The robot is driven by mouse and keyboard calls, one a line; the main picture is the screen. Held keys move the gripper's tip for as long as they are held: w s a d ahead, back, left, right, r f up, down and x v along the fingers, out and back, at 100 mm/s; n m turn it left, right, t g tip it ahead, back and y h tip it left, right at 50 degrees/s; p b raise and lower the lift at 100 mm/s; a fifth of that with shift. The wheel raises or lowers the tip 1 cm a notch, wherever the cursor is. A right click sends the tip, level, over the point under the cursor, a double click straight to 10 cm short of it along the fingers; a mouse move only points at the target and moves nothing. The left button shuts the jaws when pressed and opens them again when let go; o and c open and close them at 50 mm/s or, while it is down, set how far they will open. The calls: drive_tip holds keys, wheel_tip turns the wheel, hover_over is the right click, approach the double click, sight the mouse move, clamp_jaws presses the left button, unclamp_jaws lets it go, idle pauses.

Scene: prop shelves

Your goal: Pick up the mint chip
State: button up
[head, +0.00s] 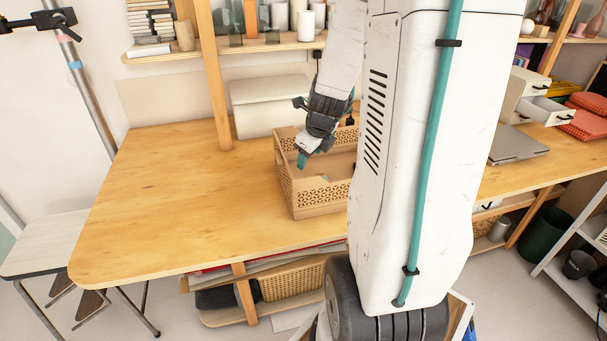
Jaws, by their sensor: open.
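A tan crate (318,204) with patterned cut-out walls stands on the wooden table. A small mint-green bit (324,178) shows inside it, low against the front wall; it may be the mint chip, but it is too small and too covered to be sure. My gripper (304,156) points down over the left part of the crate, open, with a teal patch at its tip. I cannot tell whether it touches anything. My arm and white column hide the right side of the crate.
The wooden table (170,205) is clear to the left of the crate. A white box (262,105) stands behind it, and a wooden post (215,80) rises at the back. A grey laptop (518,147) and white drawers (545,108) are at the right.

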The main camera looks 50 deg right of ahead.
drive_tip(key=d+f+m, duration=0.2)
drive_tip(key=s+d+f+m, duration=0.1)
drive_tip(key=d+f+m, duration=0.1)
drive_tip(key=m, duration=0.1)
drive_tip(key=s+d+f+m, duration=0.1)
drive_tip(key=d+f+m, duration=0.1)
drive_tip(key=f, duration=0.1)
drive_tip(key=shift+m+h, duration=0.3)
drive_tip(key=shift+g, duration=0.3)
drive_tip(key=shift+x, duration=3)
drive_tip(key=shift+a, duration=0.15)
drive_tip(key=c, duration=1.1)
